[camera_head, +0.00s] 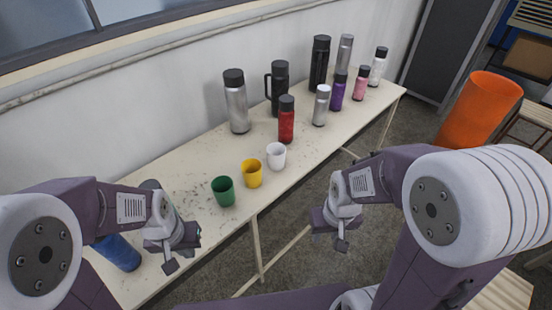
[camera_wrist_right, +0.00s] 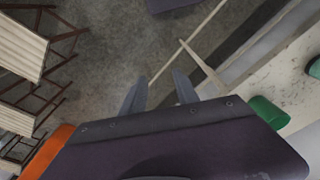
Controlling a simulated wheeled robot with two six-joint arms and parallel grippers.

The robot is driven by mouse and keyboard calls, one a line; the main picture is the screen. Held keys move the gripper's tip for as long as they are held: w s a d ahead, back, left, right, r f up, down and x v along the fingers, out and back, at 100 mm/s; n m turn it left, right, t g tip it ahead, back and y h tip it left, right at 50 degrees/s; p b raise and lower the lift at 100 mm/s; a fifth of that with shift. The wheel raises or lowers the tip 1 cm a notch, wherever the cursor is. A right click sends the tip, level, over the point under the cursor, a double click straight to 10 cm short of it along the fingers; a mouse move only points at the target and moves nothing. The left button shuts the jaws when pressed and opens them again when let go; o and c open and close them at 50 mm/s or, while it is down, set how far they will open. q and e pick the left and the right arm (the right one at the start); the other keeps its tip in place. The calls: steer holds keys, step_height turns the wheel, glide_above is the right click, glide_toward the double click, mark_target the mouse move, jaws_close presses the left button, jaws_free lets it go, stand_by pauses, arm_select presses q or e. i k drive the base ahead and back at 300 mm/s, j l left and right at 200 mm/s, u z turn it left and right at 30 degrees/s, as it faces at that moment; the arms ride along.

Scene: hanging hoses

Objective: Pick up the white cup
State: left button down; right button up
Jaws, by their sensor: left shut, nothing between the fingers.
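The white cup (camera_head: 276,155) stands upright near the front edge of the long cream table (camera_head: 190,190), just right of a yellow cup (camera_head: 252,173). A green cup (camera_head: 223,191) stands left of the yellow one. My right gripper (camera_head: 330,232) is open and empty, over the floor in front of the table, to the lower right of the white cup and apart from it. Its two spread fingers (camera_wrist_right: 160,92) show in the right wrist view, where the white cup is not seen. My left gripper (camera_head: 184,256) is shut and empty at the table's near left part, left of the cups.
A red bottle (camera_head: 286,120) and a silver bottle (camera_head: 236,102) stand behind the cups, with several more bottles toward the far right. A blue object (camera_head: 117,252) is beside my left arm. An orange bin (camera_head: 478,108) stands on the floor at right.

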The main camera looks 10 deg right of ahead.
mark_target(276, 152)
steer(key=i+l+u, duration=0.2)
steer(key=l+u, duration=0.2)
steer(key=i+l+u, duration=0.15)
steer(key=l+u, duration=0.15)
steer(key=u, duration=0.15)
steer(key=i+l+u, duration=0.1)
steer(key=l+u, duration=0.7)
